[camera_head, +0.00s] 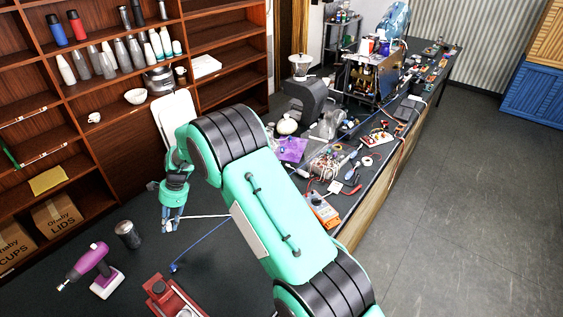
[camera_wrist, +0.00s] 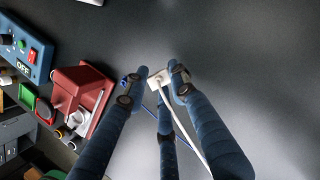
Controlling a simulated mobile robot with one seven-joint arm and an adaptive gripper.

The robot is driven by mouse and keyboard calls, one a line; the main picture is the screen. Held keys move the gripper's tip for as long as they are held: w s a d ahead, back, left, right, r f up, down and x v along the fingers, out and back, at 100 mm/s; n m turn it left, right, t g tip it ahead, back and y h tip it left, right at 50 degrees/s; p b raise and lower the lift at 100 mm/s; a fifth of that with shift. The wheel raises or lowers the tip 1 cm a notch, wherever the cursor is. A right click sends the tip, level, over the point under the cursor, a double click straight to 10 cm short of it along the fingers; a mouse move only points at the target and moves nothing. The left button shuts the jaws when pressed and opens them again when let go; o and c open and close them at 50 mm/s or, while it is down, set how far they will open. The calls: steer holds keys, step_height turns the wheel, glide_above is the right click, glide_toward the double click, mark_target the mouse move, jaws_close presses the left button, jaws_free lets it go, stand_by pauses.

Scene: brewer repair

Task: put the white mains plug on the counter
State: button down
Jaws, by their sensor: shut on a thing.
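My gripper (camera_head: 172,218) hangs over the dark counter (camera_head: 225,268) in the head view, left of my green arm. Its blue fingers (camera_wrist: 153,84) show in the wrist view, shut on the white mains plug (camera_wrist: 158,77). The plug sits between the fingertips, with its white cord running down to the lower right. In the head view the plug (camera_head: 168,226) is small at the fingertips, and the white cord (camera_head: 208,216) runs right toward my arm. I cannot tell whether the plug touches the counter or hangs just above it.
A red device (camera_head: 170,297), a purple drill (camera_head: 90,262) and a dark cup (camera_head: 128,234) stand nearby. A blue cable (camera_head: 200,240) crosses the counter. A blue switch box (camera_wrist: 30,45) marked OFF shows in the wrist view. The counter above the plug there is mostly clear.

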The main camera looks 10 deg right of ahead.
steer(key=w+d+m+t+b, duration=0.1)
steer(key=w+d+m, duration=0.2)
steer(key=w+d, duration=0.4)
steer(key=w+d+m+t+b, duration=0.1)
steer(key=w+d, duration=0.7)
steer(key=d, duration=1.6)
steer(key=w+d+m+t+b, duration=0.2)
steer(key=w+d+m, duration=0.2)
steer(key=w+d, duration=0.4)
steer(key=d, duration=0.7)
steer(key=shift+d+m, duration=0.3)
steer(key=c, duration=2.5)
jaws_free()
steer(key=w+d+m+t+h+b, duration=0.1)
steer(key=d+m, duration=0.2)
steer(key=d, duration=1.6)
steer(key=shift+w, duration=0.2)
steer(key=shift+d, duration=0.1)
steer(key=shift+f, duration=3.05)
steer(key=shift+f, duration=1.85)
steer(key=shift+f, duration=0.1)
